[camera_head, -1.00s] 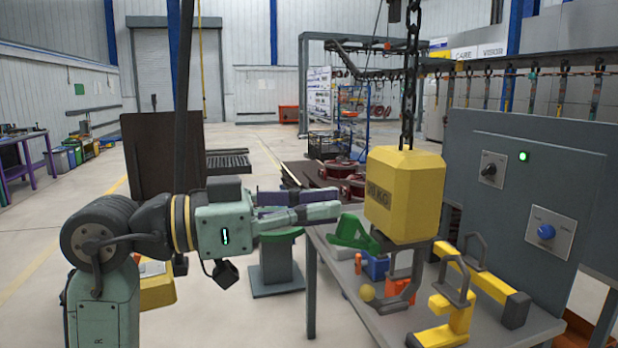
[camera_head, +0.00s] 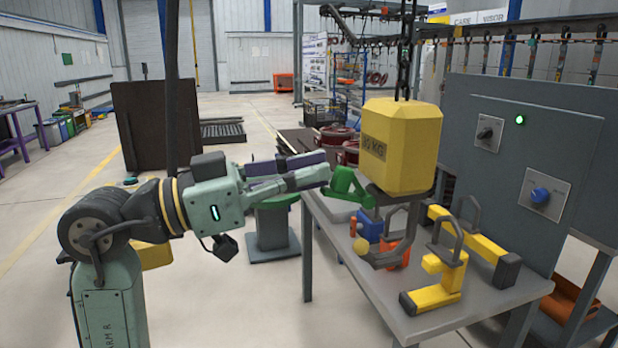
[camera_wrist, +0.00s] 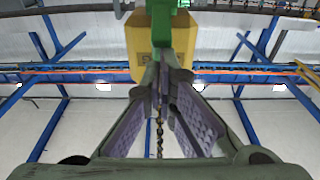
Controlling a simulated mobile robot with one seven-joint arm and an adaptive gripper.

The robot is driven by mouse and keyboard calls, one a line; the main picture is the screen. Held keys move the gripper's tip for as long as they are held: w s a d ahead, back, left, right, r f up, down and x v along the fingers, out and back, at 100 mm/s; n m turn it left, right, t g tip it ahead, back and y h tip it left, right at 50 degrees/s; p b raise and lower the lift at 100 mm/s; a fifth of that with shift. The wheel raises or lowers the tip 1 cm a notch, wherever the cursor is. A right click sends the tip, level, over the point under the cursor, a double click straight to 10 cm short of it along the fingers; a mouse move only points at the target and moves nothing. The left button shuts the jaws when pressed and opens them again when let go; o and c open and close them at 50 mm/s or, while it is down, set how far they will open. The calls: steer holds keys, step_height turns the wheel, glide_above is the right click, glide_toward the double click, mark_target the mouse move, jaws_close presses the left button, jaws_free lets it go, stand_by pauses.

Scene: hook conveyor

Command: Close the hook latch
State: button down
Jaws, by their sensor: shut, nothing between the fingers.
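A yellow hook block (camera_head: 398,147) hangs from a chain, with a dark grey hook (camera_head: 405,238) below it. A green lever-like piece (camera_head: 347,188), which looks like the latch, sticks out to the left just under the block. I cannot tell exactly how it joins the hook. My gripper (camera_head: 325,170) is shut and empty, pointing right and slightly up, its tips just left of the green piece. In the wrist view the fingertips (camera_wrist: 163,60) overlap the yellow block (camera_wrist: 142,45) and the green piece (camera_wrist: 162,33); contact cannot be told.
A grey table (camera_head: 375,312) below holds yellow-and-black lifting parts (camera_head: 436,282). Blue (camera_head: 369,228) and orange (camera_head: 394,252) pieces and a small yellow ball (camera_head: 360,245) show by the hook. A grey control panel (camera_head: 535,165) stands at right. A green-topped stand (camera_head: 272,220) is behind my gripper.

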steer(key=shift+a+f+t+h+b, duration=0.15)
steer(key=shift+f+t+h+b, duration=0.2)
steer(key=shift+h+b, duration=0.65)
